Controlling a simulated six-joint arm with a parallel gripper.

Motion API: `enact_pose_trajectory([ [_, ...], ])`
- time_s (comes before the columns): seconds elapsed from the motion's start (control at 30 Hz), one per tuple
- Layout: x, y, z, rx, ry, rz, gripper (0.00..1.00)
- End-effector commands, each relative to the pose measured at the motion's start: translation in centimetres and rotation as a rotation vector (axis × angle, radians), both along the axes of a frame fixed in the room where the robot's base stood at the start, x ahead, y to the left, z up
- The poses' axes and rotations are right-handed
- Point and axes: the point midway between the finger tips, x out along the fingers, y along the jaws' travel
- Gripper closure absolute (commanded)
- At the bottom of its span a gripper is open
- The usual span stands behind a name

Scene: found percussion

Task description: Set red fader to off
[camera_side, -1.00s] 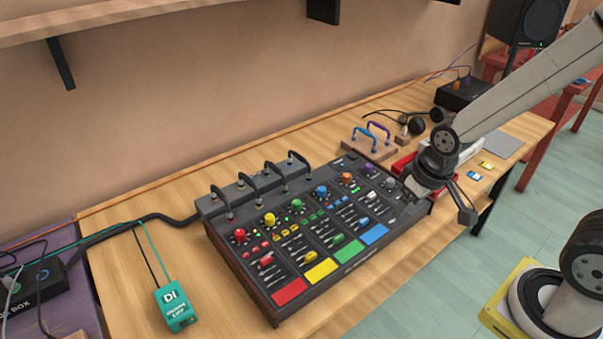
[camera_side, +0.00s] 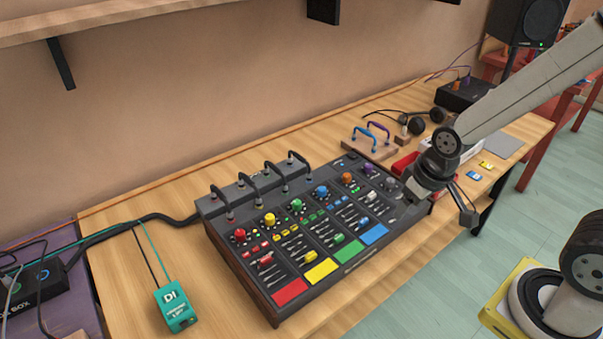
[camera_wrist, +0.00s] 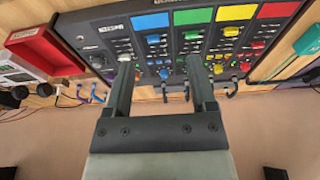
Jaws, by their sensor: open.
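The red fader (camera_side: 266,259) is a small red cap in the leftmost channel of the dark mixer (camera_side: 262,297), above the red pad (camera_side: 289,291) in the side view. In the wrist view the red fader (camera_wrist: 257,45) lies to the right of my gripper, clear of both fingers. My gripper (camera_side: 437,197) is over the mixer's right end in the side view, well away from the red channel. In the wrist view my gripper (camera_wrist: 160,62) is open, with nothing held between its fingers. Part of the mixer's right end is hidden behind it.
Yellow (camera_side: 310,256), green (camera_side: 338,238) and white (camera_side: 371,195) fader caps sit in other channels. Cable loops (camera_side: 268,175) arch over the mixer's back edge. A teal DI box (camera_side: 175,307) stands on the wooden table to its left. A red tray (camera_wrist: 40,50) lies beyond the other end.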

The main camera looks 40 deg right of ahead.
Motion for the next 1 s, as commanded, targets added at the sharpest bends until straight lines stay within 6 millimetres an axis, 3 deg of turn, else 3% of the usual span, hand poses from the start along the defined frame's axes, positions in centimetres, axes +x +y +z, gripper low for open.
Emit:
enact_pose_trajectory([
  [0.17,0.0,0.0,0.0,0.0,0.0,0.0,0.28],
  [0.2,0.0,0.0,0.0,0.0,0.0,0.0,0.41],
  [0.23,0.0,0.0,0.0,0.0,0.0,0.001,0.46],
  [0.47,1.4,0.7,0.0,-0.012,0.011,0.076,0.46],
  [0.67,4.8,2.9,-0.2,-0.042,0.041,0.279,0.46],
  [1.0,11.7,9.8,-1.9,-0.109,0.103,0.78,0.46],
])
